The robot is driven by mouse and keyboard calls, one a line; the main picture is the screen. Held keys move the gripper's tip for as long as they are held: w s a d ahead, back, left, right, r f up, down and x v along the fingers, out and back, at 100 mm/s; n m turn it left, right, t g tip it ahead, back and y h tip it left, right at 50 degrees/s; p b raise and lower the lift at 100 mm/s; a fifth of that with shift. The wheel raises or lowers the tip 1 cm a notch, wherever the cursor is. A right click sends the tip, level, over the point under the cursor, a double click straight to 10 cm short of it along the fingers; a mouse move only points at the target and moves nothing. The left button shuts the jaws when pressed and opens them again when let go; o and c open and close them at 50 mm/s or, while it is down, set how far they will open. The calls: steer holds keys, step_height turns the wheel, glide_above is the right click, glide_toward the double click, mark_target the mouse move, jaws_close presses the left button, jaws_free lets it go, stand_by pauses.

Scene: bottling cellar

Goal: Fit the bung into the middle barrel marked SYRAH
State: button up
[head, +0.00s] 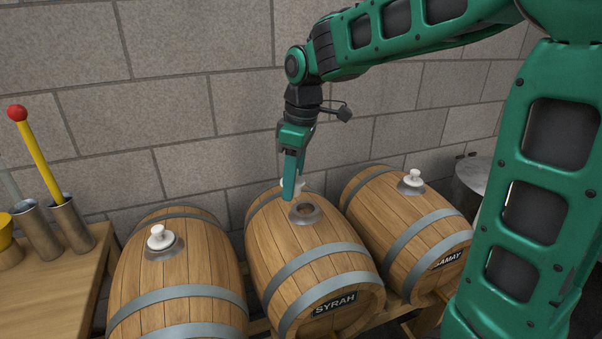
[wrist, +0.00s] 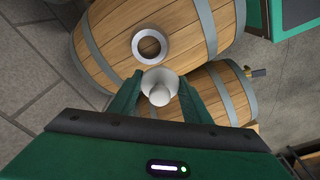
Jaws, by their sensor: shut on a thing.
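The middle barrel (head: 285,240) carries a SYRAH plate (head: 335,303) on its front. Its bung hole (head: 304,211) is open, ringed by a grey metal collar; the hole also shows in the wrist view (wrist: 150,46). My gripper (head: 292,183) points down over the back of this barrel, behind and left of the hole. In the wrist view my gripper (wrist: 156,92) is shut on a white bung (wrist: 159,86). The bung is apart from the hole in that view. In the head view the fingers hide most of the bung.
The left barrel (head: 175,285) has a white bung (head: 160,237) seated in it. A wooden bench (head: 60,268) with tools in metal cups stands at left. A stone wall is close behind.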

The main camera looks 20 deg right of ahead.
steer(key=d+f+m, duration=0.1)
steer(key=d+f, duration=0.2)
steer(key=f, duration=0.2)
steer(key=shift+w+d+f, duration=0.25)
steer(key=shift+w+f, duration=0.05)
steer(key=shift+w, duration=0.1)
stand_by(0.5)
steer(key=shift+s, duration=0.1)
stand_by(1.2)
steer(key=shift+s+f, duration=0.15)
steer(key=shift+f, duration=0.5)
stand_by(0.4)
